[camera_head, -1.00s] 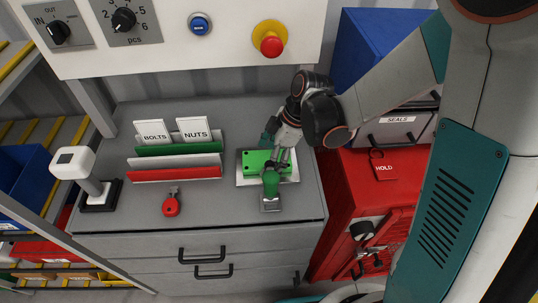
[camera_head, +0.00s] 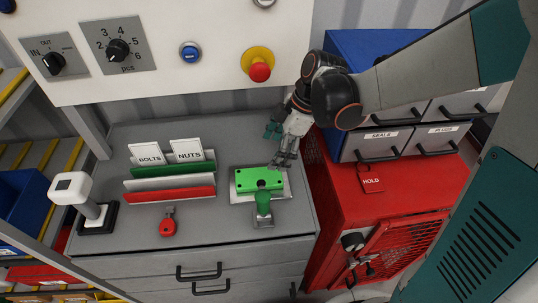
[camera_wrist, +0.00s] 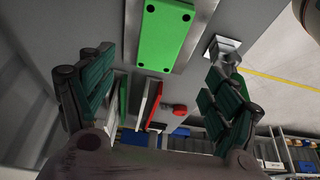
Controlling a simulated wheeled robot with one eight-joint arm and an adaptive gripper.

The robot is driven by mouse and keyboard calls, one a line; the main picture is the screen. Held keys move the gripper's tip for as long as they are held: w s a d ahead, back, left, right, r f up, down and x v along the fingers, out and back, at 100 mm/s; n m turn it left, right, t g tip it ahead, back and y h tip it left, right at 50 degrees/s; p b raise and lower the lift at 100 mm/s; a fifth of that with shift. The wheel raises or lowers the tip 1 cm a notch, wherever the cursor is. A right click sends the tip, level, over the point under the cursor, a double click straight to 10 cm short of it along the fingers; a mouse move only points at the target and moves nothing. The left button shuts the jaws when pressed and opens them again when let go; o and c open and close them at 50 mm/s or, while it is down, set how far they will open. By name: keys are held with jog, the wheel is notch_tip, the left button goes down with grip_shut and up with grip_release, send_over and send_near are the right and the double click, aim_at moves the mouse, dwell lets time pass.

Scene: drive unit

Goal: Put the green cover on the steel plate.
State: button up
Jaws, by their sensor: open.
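The green cover (camera_head: 260,179) is a flat green block with dark holes near its corners. It lies on the steel plate (camera_head: 237,196), whose bare rim shows around it, on the grey worktop. A green-handled clamp (camera_head: 263,203) stands at the cover's front edge; I cannot tell whether it presses on the cover. My gripper (camera_head: 283,163) is above and beside the cover's right back corner, apart from it. In the wrist view the cover (camera_wrist: 166,36) is ahead, between and beyond the wide open, empty fingers (camera_wrist: 155,95).
A rack with green and red strips (camera_head: 170,193) and a red-handled tool (camera_head: 167,223) are left of the plate. A white-topped post (camera_head: 72,187) stands farther left. The control panel (camera_head: 160,40) overhangs the back.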

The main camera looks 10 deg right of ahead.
jog(key=s+d+r+m+t+h, duration=0.2)
jog(key=s+d+r+m, duration=0.3)
jog(key=m, duration=0.3)
jog(key=s+d+r+m+t+h, duration=0.2)
jog(key=s+d+r+m+t, duration=0.3)
jog(key=m, duration=0.4)
jog(key=s+r, duration=0.1)
jog(key=s, duration=0.1)
jog(key=shift+s+r+m, duration=0.25)
jog(key=shift+s+m, duration=0.05)
jog(key=shift+s, duration=0.1)
